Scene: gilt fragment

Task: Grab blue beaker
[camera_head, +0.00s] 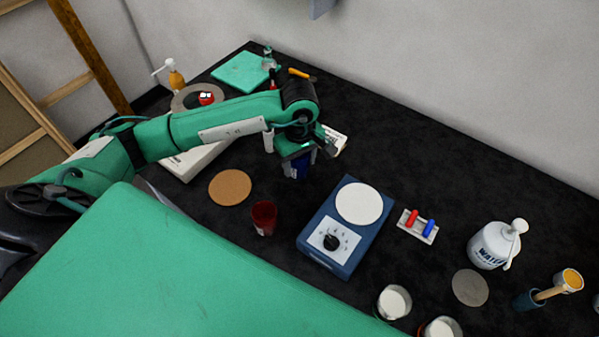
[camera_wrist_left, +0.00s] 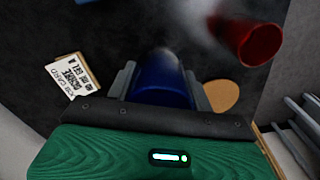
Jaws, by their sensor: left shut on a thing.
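The blue beaker (camera_wrist_left: 162,82) is between the two fingers of my left gripper (camera_wrist_left: 160,88) in the left wrist view, with a finger against each side. In the head view the blue beaker (camera_head: 297,167) shows only in part below my left gripper (camera_head: 300,156), which hides its upper part. My left gripper is shut on it. Whether the beaker touches the table is hard to tell. My right gripper is not in view.
A red beaker (camera_head: 264,217) and a cork disc (camera_head: 230,187) are near the held beaker. A blue stirrer with a white plate (camera_head: 359,203) stands to the right. A printed card (camera_wrist_left: 73,76) lies close by. Dark table (camera_head: 420,150) is clear at the back right.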

